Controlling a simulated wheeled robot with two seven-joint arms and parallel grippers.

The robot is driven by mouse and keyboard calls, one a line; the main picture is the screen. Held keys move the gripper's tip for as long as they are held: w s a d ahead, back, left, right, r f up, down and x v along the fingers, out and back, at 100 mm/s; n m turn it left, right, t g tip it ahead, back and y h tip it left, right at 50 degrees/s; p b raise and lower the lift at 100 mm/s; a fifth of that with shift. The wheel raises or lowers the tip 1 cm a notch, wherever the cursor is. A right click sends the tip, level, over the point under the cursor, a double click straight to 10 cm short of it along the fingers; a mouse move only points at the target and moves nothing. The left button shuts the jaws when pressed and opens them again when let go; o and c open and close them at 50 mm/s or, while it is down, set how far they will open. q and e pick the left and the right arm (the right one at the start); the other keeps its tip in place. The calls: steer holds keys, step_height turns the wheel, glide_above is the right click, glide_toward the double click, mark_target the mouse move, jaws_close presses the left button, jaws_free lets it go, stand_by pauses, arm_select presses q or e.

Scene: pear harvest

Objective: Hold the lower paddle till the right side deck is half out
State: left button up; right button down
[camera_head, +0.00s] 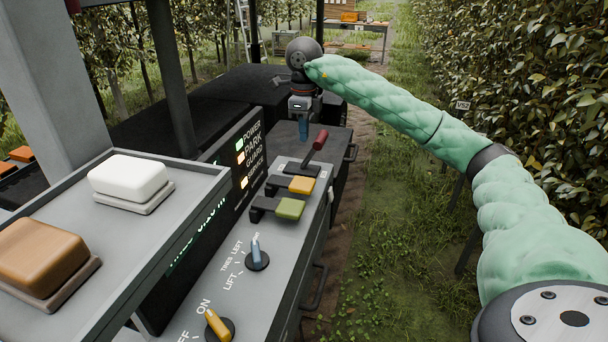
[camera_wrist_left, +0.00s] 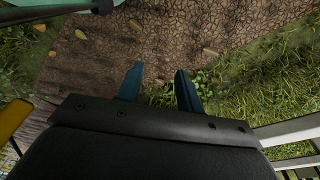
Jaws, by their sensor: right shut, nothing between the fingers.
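Two paddles on dark arms stick out from the grey console (camera_head: 225,290): a yellow paddle (camera_head: 302,185) and, nearer and lower in the picture, a green paddle (camera_head: 290,208). Neither is touched. My right gripper (camera_head: 303,132) is shut and empty, pointing down above the console's dark far end, beyond the paddles and the red-handled lever (camera_head: 320,139). My left gripper, in the left wrist view (camera_wrist_left: 158,84), has its two blue fingers apart with nothing between them, above bare soil. I cannot tell which dark surface is the right side deck.
A blue knob (camera_head: 256,252) and a yellow knob (camera_head: 217,324) stand on the near console. A white block (camera_head: 128,175) and a brown block (camera_head: 42,257) rest on a raised grey shelf. Leafy trees (camera_head: 520,80) line the right; a grass strip (camera_head: 400,220) lies between.

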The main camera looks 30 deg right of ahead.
mark_target(305, 183)
steer(key=shift+s+d, duration=0.15)
arm_select(q)
steer(key=shift+s, duration=0.1)
arm_select(e)
steer(key=shift+f, duration=0.1)
